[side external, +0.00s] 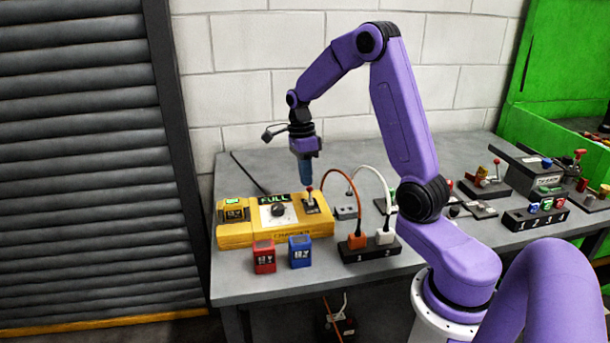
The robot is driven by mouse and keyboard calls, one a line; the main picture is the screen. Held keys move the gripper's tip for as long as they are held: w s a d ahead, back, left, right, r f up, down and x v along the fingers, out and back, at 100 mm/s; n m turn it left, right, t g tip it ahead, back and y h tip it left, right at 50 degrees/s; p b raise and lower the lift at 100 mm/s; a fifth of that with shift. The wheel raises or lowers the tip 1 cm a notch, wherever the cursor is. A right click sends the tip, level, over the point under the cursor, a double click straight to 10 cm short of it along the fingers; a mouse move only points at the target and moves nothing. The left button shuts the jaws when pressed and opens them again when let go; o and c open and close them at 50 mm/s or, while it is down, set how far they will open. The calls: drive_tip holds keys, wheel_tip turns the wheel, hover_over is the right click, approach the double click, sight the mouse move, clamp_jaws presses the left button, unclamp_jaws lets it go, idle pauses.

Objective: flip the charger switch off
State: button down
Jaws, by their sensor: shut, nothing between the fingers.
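The yellow charger (290,232) sits at the left of the grey table, with a green "FULL" display and a black dial on a white panel. I cannot tell whether the fingertips touch the lever.
A red battery (264,256) and a blue battery (300,251) stand in front of the charger. A black power strip (369,249) with orange and white plugs is to their right. Other switch boxes (535,214) fill the table's right side. A block wall (235,75) rises behind.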

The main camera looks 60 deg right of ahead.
drive_tip(key=shift+s+a+r, duration=0.1)
drive_tip(key=shift+a, duration=0.05)
drive_tip(key=shift+s+a+r+t+h, duration=0.3)
drive_tip(key=shift+s+a+t+h, duration=0.35)
drive_tip(key=shift+t+h, duration=0.35)
drive_tip(key=shift+s+a, duration=1.2)
drive_tip(key=shift+r, duration=0.75)
drive_tip(key=shift+r, duration=0.1)
